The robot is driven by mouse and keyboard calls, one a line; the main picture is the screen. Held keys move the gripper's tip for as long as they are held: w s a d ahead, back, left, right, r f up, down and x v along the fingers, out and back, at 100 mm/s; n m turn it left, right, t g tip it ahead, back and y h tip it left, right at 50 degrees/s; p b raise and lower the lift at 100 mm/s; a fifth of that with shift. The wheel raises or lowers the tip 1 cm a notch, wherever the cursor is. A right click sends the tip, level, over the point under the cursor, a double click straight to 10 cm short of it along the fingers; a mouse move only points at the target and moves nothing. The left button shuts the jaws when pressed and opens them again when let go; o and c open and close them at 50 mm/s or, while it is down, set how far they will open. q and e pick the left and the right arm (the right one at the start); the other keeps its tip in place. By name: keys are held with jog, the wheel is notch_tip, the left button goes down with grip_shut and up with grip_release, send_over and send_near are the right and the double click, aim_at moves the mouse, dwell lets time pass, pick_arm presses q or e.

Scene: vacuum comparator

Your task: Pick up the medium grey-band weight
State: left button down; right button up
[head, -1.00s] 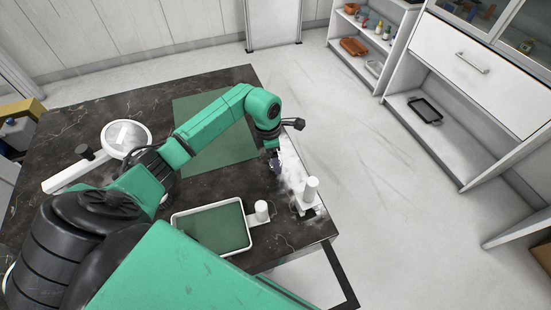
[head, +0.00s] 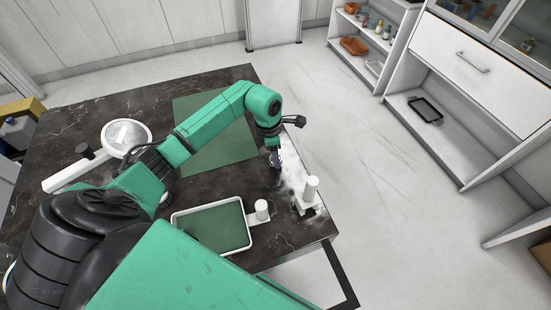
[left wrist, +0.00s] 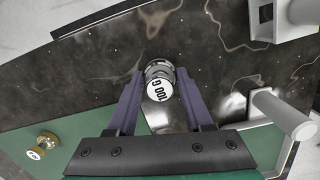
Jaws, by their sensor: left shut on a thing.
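My left gripper (head: 274,158) is over the right part of the dark marbled table. In the left wrist view its purple fingers (left wrist: 160,75) are closed on both sides of a metal weight (left wrist: 158,89) with a white cap reading "100 G" and a grey, silvery body. The weight sits between the fingertips; whether its base touches the table is unclear. In the head view the weight is mostly hidden by the gripper. My right gripper is not in view.
A white-rimmed green tray (head: 247,238) lies near the front edge of the table (head: 98,98). White posts (head: 262,208) and (head: 311,186) stand right of it. A round white-rimmed dish (head: 147,127) is at left. Shelves (head: 455,150) stand across the floor.

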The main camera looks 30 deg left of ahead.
pick_arm(q)
notch_tip(320, 180, up, 18)
jog(key=b, duration=0.2)
jog(key=shift+b, duration=0.3)
